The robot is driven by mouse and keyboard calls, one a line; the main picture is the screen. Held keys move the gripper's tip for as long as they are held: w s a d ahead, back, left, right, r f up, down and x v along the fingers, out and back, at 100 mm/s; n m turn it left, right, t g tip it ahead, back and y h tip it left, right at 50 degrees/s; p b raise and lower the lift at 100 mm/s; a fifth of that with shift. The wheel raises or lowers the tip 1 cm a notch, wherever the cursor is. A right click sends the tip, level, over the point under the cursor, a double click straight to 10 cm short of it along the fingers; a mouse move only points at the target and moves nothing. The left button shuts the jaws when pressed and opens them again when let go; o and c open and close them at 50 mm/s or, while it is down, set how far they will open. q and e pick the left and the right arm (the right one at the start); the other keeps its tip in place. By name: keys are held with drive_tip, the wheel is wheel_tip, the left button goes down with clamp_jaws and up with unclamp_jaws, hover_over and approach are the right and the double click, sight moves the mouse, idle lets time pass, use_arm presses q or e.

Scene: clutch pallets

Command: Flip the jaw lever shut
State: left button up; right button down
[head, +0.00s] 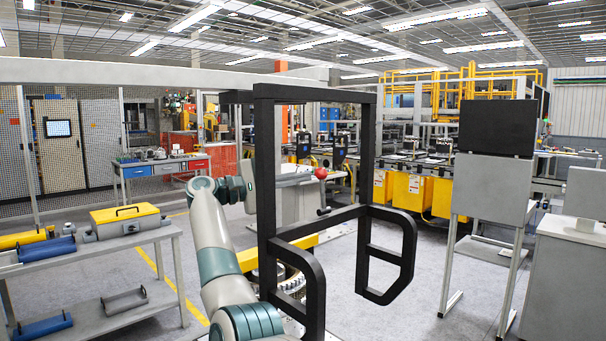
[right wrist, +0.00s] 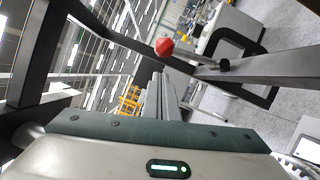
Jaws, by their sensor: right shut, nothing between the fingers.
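The jaw lever shows as a red ball knob (head: 320,173) standing above a small dark pivot (head: 323,211) in the head view. In the right wrist view the red knob (right wrist: 163,47) lies just beyond my fingertips, and a thin rod runs from it toward the dark pivot (right wrist: 223,64) on a grey metal bar (right wrist: 275,66). My right gripper (head: 306,178) reaches in from the left behind a black post, which hides part of it. Its fingers (right wrist: 162,80) are together and empty. I cannot tell whether they touch the knob. My left gripper is out of view.
A black frame (head: 265,180) with looped handles (head: 408,250) stands close in front, around my right arm's reach. A grey shelf cart (head: 110,245) with yellow and blue parts is at left. A dark panel on a grey stand (head: 490,190) is at right.

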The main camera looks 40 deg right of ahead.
sight(320, 174)
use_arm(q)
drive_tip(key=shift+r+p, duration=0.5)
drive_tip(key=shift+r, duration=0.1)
use_arm(e)
drive_tip(key=shift+s+r, duration=0.25)
drive_tip(key=shift+s, duration=0.75)
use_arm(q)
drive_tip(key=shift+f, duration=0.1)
